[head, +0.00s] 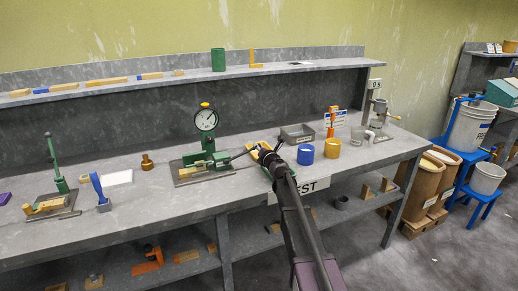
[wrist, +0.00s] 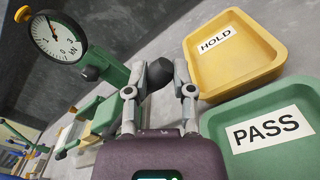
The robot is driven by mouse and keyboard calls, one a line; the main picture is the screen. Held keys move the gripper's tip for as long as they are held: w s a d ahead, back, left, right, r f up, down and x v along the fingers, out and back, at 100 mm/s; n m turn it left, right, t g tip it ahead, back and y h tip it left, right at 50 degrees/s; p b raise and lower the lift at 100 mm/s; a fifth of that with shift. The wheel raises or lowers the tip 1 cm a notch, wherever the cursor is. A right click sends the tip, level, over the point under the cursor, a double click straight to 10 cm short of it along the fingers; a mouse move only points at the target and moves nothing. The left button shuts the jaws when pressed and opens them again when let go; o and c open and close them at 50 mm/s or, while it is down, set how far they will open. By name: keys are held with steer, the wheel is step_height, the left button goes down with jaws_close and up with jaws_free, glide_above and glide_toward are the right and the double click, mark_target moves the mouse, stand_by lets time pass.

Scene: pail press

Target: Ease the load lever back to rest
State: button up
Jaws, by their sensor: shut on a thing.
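The green press (head: 204,160) stands on the bench with a round dial gauge (head: 206,119) on top. In the wrist view the gauge (wrist: 58,36) is marked kN and sits at upper left. In the wrist view my gripper (wrist: 160,78) is shut on the lever's black knob (wrist: 159,73), with one finger on each side. Most of the lever's rod is hidden behind the left finger there.
A yellow HOLD tray (wrist: 235,62) and a green PASS tray (wrist: 240,155) lie close to the right of my fingers. A grey bin (head: 297,134) and blue rings (head: 306,155) stand farther right. A brass weight (head: 147,162) is left of the press.

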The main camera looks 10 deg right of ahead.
steer(key=shift+s+a+r+p, duration=0.1)
steer(key=shift+a+r+p, duration=0.2)
steer(key=shift+r+p, duration=0.35)
steer(key=shift+s+a+r+p, duration=0.1)
steer(key=shift+a+r+p, duration=0.25)
steer(key=shift+r+p, duration=0.25)
steer(key=shift+s+a+r+p, duration=0.1)
steer(key=shift+a+r+p, duration=0.2)
steer(key=shift+r+p, duration=0.3)
steer(key=shift+r, duration=0.2)
steer(key=shift+s+a+r+p, duration=0.2)
steer(key=shift+a+r+p, duration=0.5)
steer(key=shift+r+p, duration=0.1)
steer(key=shift+s+a+r+p, duration=0.15)
steer(key=shift+a+r+p, duration=0.55)
steer(key=shift+p, duration=0.1)
steer(key=shift+a+r, duration=0.1)
steer(key=a+r+p, duration=0.1)
steer(key=s+a+r+p, duration=0.1)
steer(key=a, duration=0.1)
steer(key=shift+a, duration=0.25)
steer(key=shift+r, duration=0.1)
